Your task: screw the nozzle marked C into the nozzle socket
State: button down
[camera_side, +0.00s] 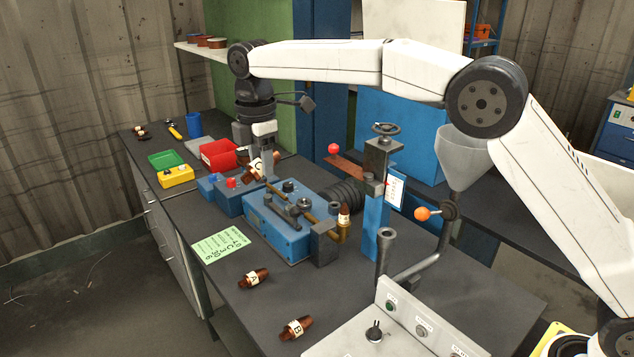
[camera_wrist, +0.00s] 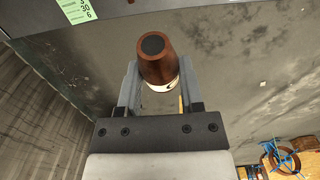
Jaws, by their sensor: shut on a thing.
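The nozzle marked C (camera_side: 257,169) is brown with a white label band. My gripper (camera_side: 262,160) is shut on it, above the rear part of the bench near the blue boxes. In the wrist view the nozzle (camera_wrist: 158,60) sits between both fingers, its dark round end facing the camera; its label is mostly hidden. Nozzle A (camera_side: 254,278) and nozzle B (camera_side: 297,328) lie on their sides at the bench front. Another brown, labelled piece (camera_side: 344,215) stands upright at a brass fitting (camera_side: 343,232) beside the blue machine (camera_side: 285,228). I cannot clearly make out the nozzle socket.
A blue post with handwheel (camera_side: 380,195) stands right of the machine. A red bin (camera_side: 219,153), yellow box (camera_side: 176,176) and blue box with red button (camera_side: 236,197) stand near my gripper. A green note (camera_side: 220,245) lies in front; bare bench surrounds it.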

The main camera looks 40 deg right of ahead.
jog(key=s+d+f+m+g+h, duration=0.25)
jog(key=s+d+f+h, duration=0.25)
jog(key=s+d+h, duration=0.35)
jog(key=s+d+r+m+g+h, duration=0.25)
jog(key=s+d+r, duration=0.3)
jog(key=d, duration=0.45)
jog(key=shift+g+h, duration=0.3)
jog(key=shift+h, duration=0.3)
jog(key=f, duration=0.5)
jog(key=shift+s+a+f, duration=0.15)
jog(key=shift+s+f, duration=0.1)
jog(key=shift+f, duration=0.1)
send_over(381, 234)
jog(key=shift+f, duration=2.85)
jog(key=shift+f, duration=1.4)
jog(key=shift+c, duration=0.7)
grip_release()
